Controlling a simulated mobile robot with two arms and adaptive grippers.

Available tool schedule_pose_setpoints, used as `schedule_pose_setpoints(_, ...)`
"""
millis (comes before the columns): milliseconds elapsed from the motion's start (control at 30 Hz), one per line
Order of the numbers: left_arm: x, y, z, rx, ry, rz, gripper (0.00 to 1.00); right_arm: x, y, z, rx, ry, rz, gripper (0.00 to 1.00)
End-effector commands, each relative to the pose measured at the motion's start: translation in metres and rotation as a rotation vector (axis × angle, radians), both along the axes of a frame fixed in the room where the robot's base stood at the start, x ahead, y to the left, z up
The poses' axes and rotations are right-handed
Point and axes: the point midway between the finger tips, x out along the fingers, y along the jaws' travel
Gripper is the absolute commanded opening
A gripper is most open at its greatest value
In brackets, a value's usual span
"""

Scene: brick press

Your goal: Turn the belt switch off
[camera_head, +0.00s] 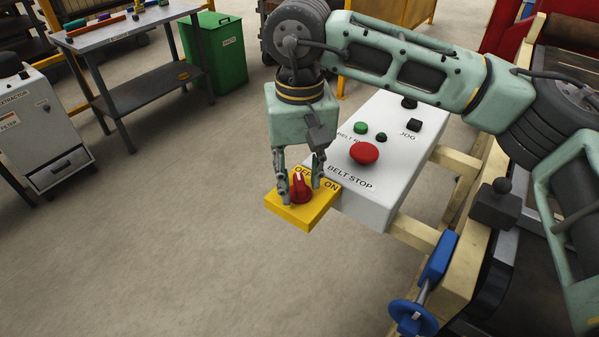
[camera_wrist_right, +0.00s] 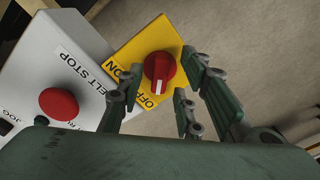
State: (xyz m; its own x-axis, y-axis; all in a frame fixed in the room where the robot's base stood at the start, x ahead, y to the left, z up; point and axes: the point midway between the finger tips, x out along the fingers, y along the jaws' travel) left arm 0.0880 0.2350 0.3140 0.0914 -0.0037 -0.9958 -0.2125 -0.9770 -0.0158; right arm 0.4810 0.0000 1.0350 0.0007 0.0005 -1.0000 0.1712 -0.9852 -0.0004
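The belt switch is a red knob (camera_head: 301,190) on a yellow plate (camera_head: 291,213) marked OFF and ON. Its white pointer line points toward the OFF lettering. The knob (camera_wrist_right: 159,70) and the yellow plate (camera_wrist_right: 132,46) also show in the right wrist view. My right gripper (camera_head: 302,187) points down over the plate, its fingers spread on both sides of the knob. In the right wrist view, gaps show between the fingertips (camera_wrist_right: 160,78) and the knob; light contact cannot be ruled out. My left gripper is out of view.
The grey control box (camera_head: 375,195) beside the plate carries a red BELT STOP button (camera_head: 364,153), a green button (camera_head: 361,128) and black controls. A blue handwheel (camera_head: 413,318) sits at lower right. Open floor lies left of the plate.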

Motion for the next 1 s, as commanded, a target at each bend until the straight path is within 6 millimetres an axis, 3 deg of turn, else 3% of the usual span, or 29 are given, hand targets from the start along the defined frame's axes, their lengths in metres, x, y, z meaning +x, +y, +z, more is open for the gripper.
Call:
schedule_pose_setpoints(167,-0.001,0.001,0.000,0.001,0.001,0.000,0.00,0.000,0.000,0.013,0.001,-0.001,-0.001,0.33)
schedule_pose_setpoints(633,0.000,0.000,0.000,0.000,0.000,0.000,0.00,0.000,0.001,0.104,0.001,-0.002,0.000,0.33)
schedule_pose_setpoints(800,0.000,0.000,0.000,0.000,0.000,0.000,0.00,0.000,0.000,0.118,0.000,-0.001,0.000,0.33)
schedule_pose_setpoints(1000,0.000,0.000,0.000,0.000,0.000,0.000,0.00,0.000,0.000,0.120,0.000,0.000,0.000,0.33)
